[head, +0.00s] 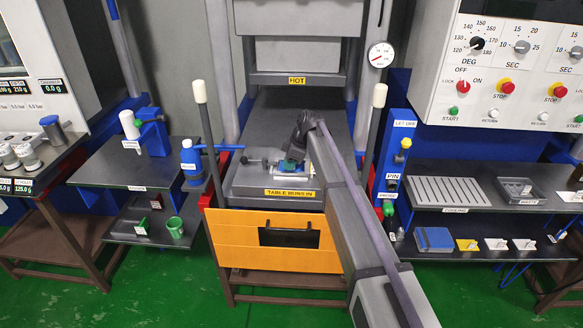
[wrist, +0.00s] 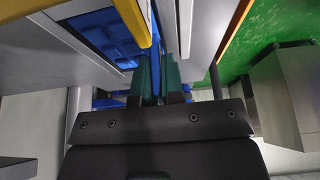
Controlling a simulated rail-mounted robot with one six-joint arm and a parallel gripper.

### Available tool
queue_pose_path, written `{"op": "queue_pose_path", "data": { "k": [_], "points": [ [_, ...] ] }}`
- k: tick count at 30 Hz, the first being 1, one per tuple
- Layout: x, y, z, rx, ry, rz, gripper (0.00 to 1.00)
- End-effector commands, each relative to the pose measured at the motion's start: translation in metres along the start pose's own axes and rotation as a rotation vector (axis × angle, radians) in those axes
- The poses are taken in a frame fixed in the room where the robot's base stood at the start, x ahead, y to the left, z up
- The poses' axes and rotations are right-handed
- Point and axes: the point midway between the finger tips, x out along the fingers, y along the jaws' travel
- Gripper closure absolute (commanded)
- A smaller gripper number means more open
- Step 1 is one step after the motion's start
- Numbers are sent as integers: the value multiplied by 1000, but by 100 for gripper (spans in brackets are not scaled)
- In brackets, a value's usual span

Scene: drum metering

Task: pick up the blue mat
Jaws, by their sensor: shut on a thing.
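My gripper (head: 291,163) is over the grey press table, among small metal and blue-green parts. In the wrist view its two teal fingers (wrist: 158,78) are shut on a thin blue piece, seen nearly edge-on, which I take to be the blue mat (wrist: 157,48). The fingers hide much of it, and in the head view it is too small to make out clearly. I cannot tell whether it touches the table.
The press table (head: 245,187) has an orange front panel (head: 230,245) below and white-tipped posts at both sides. A flat blue-grey block (head: 435,240) lies on the right lower shelf near small trays. A left bench (head: 100,172) holds bottles.

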Motion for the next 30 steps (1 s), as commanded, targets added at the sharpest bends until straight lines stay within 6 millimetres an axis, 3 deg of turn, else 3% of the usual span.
{"op": "queue_pose_path", "data": {
  "k": [11,14,24,30],
  "points": [
    [-4,0,-2,0,0,0,100],
    [-18,0,-7,0,0,0,100],
    [-89,0,-37,0,0,0,100],
    [-94,0,-39,0,0,0,100]
  ]
}}
